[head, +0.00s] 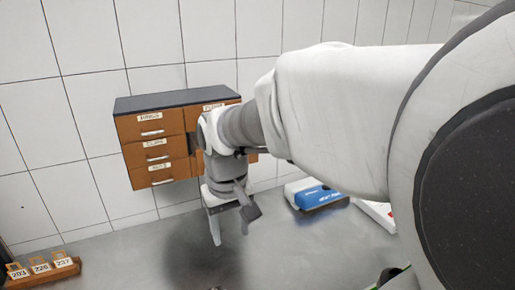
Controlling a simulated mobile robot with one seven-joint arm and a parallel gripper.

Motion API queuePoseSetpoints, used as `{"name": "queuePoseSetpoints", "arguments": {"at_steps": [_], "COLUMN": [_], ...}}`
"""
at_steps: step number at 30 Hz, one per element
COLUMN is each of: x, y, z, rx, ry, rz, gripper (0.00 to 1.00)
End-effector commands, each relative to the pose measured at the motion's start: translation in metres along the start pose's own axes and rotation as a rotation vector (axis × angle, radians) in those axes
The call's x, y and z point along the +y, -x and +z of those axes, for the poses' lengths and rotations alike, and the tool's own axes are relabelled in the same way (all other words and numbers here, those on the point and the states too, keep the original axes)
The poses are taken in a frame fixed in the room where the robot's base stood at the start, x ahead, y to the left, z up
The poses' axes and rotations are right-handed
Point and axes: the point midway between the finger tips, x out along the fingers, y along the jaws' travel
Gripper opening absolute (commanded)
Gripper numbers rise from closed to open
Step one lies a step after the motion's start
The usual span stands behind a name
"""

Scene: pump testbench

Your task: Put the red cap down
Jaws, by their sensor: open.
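My gripper (231,238) hangs in the middle of the head view, pointing down above the grey bench. Its two fingers are apart, with nothing visible between them. I do not see a red cap anywhere in this view. My arm covers much of the right side and could hide things behind it. A small dark bit shows at the bottom edge below the gripper, too cut off to identify.
A wooden drawer cabinet (158,146) with labelled drawers is on the tiled wall behind my gripper. A blue and white box (318,197) lies right of the gripper. A wooden rack (50,273) with numbered tags stands at lower left. The bench (130,245) between is clear.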

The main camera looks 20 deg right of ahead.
Motion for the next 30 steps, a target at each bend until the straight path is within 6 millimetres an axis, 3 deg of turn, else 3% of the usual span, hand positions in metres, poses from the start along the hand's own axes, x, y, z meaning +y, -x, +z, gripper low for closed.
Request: {"name": "queuePoseSetpoints", "arguments": {"at_steps": [1,6,11,23,30], "x": [0.002,-0.001,-0.003,-0.004,-0.005], "y": [0.104,0.076,0.059,0.054,0.024], "z": [0.03,0.075,0.097,0.102,0.106], "rx": [0.342,0.352,0.358,0.356,0.356], "ry": [-0.009,-0.01,-0.012,-0.011,-0.011], "rz": [0.011,-0.017,-0.032,-0.04,-0.041], "gripper": [0.58,0.58,0.58,0.58,0.58]}}
